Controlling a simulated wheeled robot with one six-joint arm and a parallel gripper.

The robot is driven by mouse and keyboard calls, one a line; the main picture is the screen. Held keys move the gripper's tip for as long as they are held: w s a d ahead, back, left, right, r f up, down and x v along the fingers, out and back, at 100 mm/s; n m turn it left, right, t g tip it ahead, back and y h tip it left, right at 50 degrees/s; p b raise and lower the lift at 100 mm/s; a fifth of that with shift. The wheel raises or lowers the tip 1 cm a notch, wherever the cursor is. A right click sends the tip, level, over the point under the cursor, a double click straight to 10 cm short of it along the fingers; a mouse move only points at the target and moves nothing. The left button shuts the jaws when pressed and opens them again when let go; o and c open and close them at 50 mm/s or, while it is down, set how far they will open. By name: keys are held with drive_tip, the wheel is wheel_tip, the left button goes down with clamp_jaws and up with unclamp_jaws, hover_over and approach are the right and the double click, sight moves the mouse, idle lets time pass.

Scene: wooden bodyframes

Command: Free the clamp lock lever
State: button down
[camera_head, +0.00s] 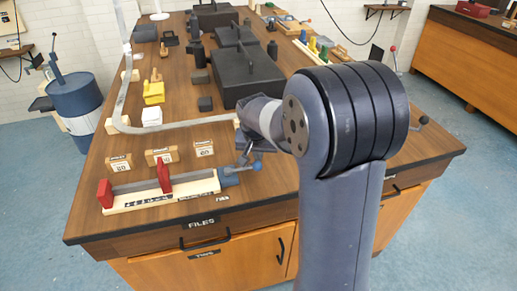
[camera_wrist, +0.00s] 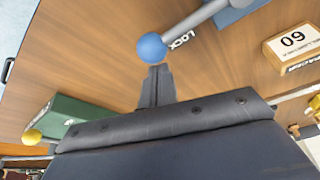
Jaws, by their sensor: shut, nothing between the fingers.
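The clamp lock lever is a grey rod (camera_wrist: 205,14) with a blue ball knob (camera_wrist: 151,48), and it shows at the top of the wrist view. In the head view the blue knob (camera_head: 257,165) is at the right end of the clamp (camera_head: 165,191), a pale wooden base with a grey bar and red jaws. My gripper (camera_wrist: 157,72) is shut and empty, with its tips right by the knob. I cannot tell whether they touch it. In the head view my gripper (camera_head: 244,158) is partly hidden by my arm.
A "60" spacer block (camera_wrist: 293,44) lies to the right in the wrist view, and a green box (camera_wrist: 62,117) lies to the left. Behind the clamp stand several spacer blocks (camera_head: 161,156) and a bent grey strip (camera_head: 165,127). A black case (camera_head: 248,74) stands farther back.

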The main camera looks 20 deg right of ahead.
drive_tip(key=shift+s, duration=0.1)
idle(0.3)
drive_tip(key=shift+s+m+b, duration=0.2)
drive_tip(key=shift+m+b, duration=0.1)
drive_tip(key=shift+m, duration=0.1)
